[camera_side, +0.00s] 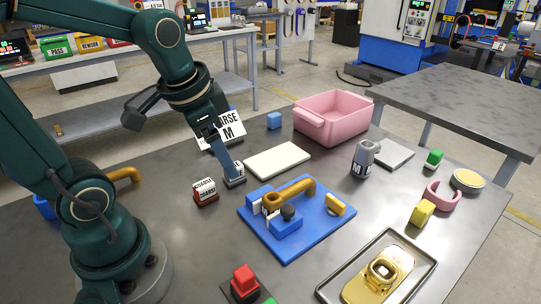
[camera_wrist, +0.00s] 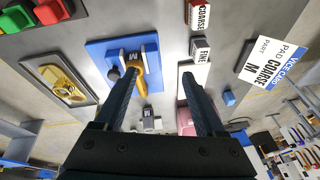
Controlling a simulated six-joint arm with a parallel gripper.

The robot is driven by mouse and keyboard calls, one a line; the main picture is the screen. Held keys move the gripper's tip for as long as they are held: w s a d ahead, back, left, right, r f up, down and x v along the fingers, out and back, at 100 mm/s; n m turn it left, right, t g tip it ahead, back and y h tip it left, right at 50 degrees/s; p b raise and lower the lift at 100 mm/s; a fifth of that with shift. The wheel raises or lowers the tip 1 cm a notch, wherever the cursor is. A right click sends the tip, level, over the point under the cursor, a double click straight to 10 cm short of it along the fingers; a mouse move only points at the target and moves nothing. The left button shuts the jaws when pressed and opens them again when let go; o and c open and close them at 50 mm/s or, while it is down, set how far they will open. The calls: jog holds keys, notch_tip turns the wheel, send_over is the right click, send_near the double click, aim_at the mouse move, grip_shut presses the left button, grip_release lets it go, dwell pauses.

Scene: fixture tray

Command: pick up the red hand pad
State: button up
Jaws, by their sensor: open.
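The red hand pad (camera_side: 205,195) is a small red block with a white top labelled COARSE, lying on the grey table left of the blue fixture plate. In the wrist view the red pad (camera_wrist: 198,20) is at the top edge, beyond my right-hand fingertip. My gripper (camera_side: 231,165) points down just right of it in the side view, near a grey pad (camera_side: 235,182). That grey pad, labelled FINE, shows in the wrist view (camera_wrist: 200,49) near the right-hand fingertip. My gripper is open in the wrist view (camera_wrist: 163,74), with nothing between its fingers.
A blue fixture plate (camera_side: 320,232) with an orange pipe stands right of the pads. A sign card (camera_side: 231,128) reading COARSE M stands behind. A white slab (camera_side: 278,161), pink bin (camera_side: 333,112) and grey canister (camera_side: 364,158) are farther back. Bare table lies in front of the red pad.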

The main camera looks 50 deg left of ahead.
aim_at(203, 183)
jog(key=a+f+n+g, duration=0.1)
jog(key=a+f, duration=0.1)
jog(key=a, duration=0.1)
jog(key=a+f+n+g, duration=0.1)
jog(key=a+f, duration=0.2)
jog(key=s+a+f+g+h, duration=0.1)
jog(key=a+f, duration=0.1)
jog(key=f, duration=0.1)
jog(key=shift+a+n+g, duration=0.3)
jog(key=shift+a+n, duration=0.1)
jog(key=shift+f, duration=2.45)
grip_shut()
